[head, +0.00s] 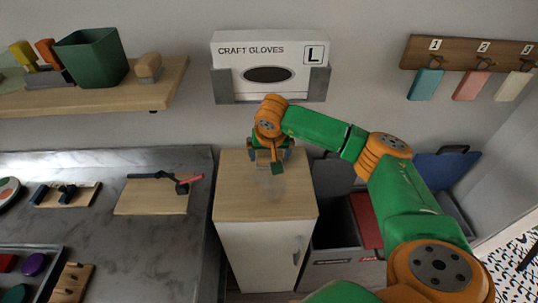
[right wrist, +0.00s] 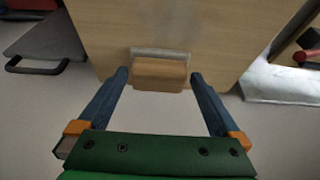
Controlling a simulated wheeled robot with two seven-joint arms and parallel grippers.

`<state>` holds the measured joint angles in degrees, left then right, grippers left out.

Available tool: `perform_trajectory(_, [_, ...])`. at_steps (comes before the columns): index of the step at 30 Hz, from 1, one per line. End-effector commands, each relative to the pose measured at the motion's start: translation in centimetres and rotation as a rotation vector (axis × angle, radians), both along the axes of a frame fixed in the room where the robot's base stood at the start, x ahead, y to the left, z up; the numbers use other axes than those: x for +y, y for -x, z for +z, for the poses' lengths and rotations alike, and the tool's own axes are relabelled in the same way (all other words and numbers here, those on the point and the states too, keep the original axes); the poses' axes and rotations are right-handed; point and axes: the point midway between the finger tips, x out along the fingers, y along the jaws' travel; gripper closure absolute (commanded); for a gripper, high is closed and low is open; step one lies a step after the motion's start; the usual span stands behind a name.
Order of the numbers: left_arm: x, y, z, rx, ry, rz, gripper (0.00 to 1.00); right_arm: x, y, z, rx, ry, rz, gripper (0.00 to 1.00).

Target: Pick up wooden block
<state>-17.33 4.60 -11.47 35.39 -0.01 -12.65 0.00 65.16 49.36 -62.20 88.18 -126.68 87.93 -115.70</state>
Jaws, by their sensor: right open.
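A small wooden block (right wrist: 158,76) with a pale grey strip along one side lies at the edge of the cabinet top (right wrist: 205,30) in the right wrist view. My right gripper (right wrist: 160,78) is open, with one blue finger on each side of the block and gaps between them. In the head view my right gripper (head: 272,158) is over the far end of the cabinet top (head: 262,205), close to the wall. I cannot clearly make out the block there beneath the gripper. My left gripper is not in view.
A glove box (head: 270,65) hangs on the wall just above the gripper. A shelf (head: 100,98) at left holds a green bin (head: 92,57) and another wooden block (head: 148,68). A grey worktop (head: 110,225) with trays stands left, grey bins (head: 335,228) right.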

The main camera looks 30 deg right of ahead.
Motion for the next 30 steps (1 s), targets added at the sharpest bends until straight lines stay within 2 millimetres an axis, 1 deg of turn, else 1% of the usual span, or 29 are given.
perform_trajectory(1, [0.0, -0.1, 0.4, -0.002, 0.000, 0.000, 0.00, -0.4, -0.7, 0.2, 0.001, -0.002, -0.004, 0.00])
perform_trajectory(3, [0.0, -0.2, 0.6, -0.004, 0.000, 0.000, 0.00, -0.9, -1.4, 0.1, 0.001, 0.000, -0.002, 0.00])
perform_trajectory(6, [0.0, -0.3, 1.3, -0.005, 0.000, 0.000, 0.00, -1.1, -1.7, -0.7, 0.003, 0.000, 0.001, 0.00])
perform_trajectory(12, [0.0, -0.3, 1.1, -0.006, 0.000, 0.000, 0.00, -1.2, -1.8, -1.2, 0.000, 0.000, 0.001, 0.00])
perform_trajectory(13, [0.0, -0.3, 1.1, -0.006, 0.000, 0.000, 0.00, -1.2, -1.8, -1.2, 0.000, 0.000, 0.001, 0.03])
perform_trajectory(14, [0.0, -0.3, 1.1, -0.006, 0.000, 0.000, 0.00, -1.1, -1.8, -1.2, 0.000, 0.000, 0.001, 0.11])
perform_trajectory(15, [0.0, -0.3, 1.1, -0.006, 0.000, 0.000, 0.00, -1.1, -1.8, -1.2, 0.000, 0.000, 0.001, 0.22])
perform_trajectory(17, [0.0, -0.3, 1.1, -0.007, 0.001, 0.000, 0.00, -1.1, -1.8, -1.2, 0.000, 0.000, 0.000, 0.38])
perform_trajectory(18, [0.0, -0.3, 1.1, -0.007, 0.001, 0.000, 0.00, -1.1, -1.8, -1.2, 0.001, -0.001, 0.000, 0.49])
perform_trajectory(20, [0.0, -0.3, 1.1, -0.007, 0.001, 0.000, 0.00, -1.1, -1.8, -1.2, 0.001, -0.001, 0.000, 0.63])
perform_trajectory(30, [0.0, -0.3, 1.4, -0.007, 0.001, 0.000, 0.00, -1.1, -1.8, -0.9, 0.001, -0.001, -0.001, 0.64])
